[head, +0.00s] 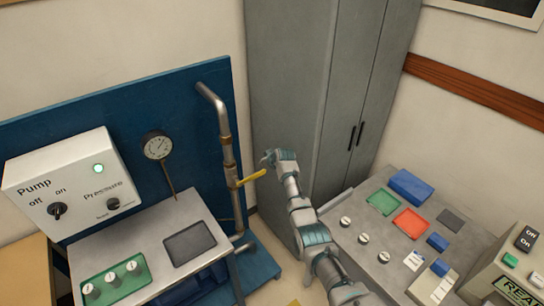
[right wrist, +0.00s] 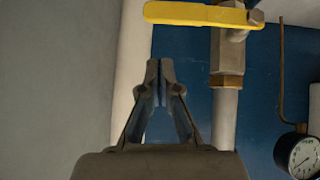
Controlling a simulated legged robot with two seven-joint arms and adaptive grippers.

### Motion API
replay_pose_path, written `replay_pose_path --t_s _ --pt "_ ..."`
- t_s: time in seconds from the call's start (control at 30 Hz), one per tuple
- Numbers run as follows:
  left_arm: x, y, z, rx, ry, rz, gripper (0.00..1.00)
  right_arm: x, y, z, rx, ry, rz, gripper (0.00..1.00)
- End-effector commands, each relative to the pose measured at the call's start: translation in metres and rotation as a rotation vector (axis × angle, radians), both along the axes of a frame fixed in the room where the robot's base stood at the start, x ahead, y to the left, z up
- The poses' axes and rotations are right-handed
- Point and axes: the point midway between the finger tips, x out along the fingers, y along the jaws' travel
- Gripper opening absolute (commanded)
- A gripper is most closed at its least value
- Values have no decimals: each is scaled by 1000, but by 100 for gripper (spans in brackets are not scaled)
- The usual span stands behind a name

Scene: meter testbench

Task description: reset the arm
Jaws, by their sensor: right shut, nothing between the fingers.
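My right arm reaches up from the bottom right in the head view. The brass fitting (right wrist: 228,60) is to the right of the fingers. My left gripper is out of view.
A blue panel (head: 85,115) carries a pressure gauge (head: 157,145) and a white pump box (head: 65,185). A grey cabinet (head: 290,80) stands behind my arm. A grey console (head: 330,215) with knobs and coloured trays lies to the right, close to my forearm.

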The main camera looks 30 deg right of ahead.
Motion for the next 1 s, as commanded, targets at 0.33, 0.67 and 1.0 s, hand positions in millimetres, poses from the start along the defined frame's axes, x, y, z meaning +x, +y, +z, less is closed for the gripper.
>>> replay_pose_path --t_s 0.33,0.67,1.0 --pt "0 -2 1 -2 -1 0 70 -38 0 40 -4 -4 0 0" --pt "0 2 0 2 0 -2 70 -51 -5 53 1 -2 -1 0" --pt "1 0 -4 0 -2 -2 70 -71 15 -69 -12 106 -20 0"
